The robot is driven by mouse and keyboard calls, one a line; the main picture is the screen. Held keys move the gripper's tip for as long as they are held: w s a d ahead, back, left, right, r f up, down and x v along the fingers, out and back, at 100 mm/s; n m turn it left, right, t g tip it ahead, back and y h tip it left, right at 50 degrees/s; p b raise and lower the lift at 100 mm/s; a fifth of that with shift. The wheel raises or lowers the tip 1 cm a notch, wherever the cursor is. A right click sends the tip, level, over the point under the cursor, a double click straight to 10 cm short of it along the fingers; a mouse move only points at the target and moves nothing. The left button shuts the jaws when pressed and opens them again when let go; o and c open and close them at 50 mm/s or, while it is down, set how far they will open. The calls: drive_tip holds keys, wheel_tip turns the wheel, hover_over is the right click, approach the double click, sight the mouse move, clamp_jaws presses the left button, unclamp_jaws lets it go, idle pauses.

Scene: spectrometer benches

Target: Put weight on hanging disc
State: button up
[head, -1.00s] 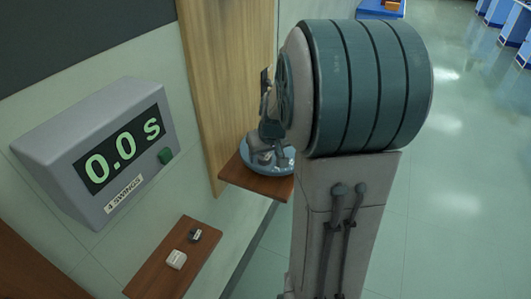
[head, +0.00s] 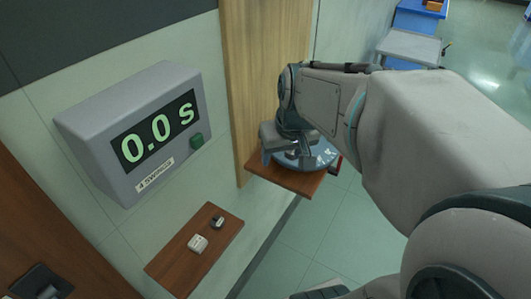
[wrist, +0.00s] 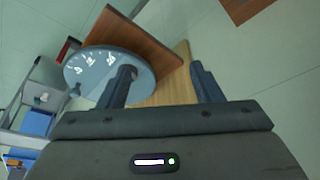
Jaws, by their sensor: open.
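A round blue-grey disc (head: 322,158) with white marks is level with a small brown shelf (head: 285,180) on the wall. It also shows in the wrist view (wrist: 92,68). My gripper (head: 282,137) is over the disc's left part in the head view. In the wrist view my gripper (wrist: 162,80) is open; its left finger overlaps the disc and its right finger is past the disc's edge. I see nothing held between the fingers. I cannot pick out the weight for certain, nor see how the disc is hung.
A lower brown shelf (head: 170,265) carries a small white block (head: 197,243) and a small dark block (head: 217,222). A grey timer (head: 135,115) reading 0.0 s is on the wall at left. A tall wooden board (head: 240,90) stands behind the disc. Open floor lies at right.

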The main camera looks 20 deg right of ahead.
drive_tip(key=s+a+f, duration=0.3)
drive_tip(key=s+a, duration=0.2)
drive_tip(key=s, duration=0.3)
drive_tip(key=shift+s+a+f+n+g, duration=0.3)
drive_tip(key=shift+a+n+g, duration=0.1)
idle(1.2)
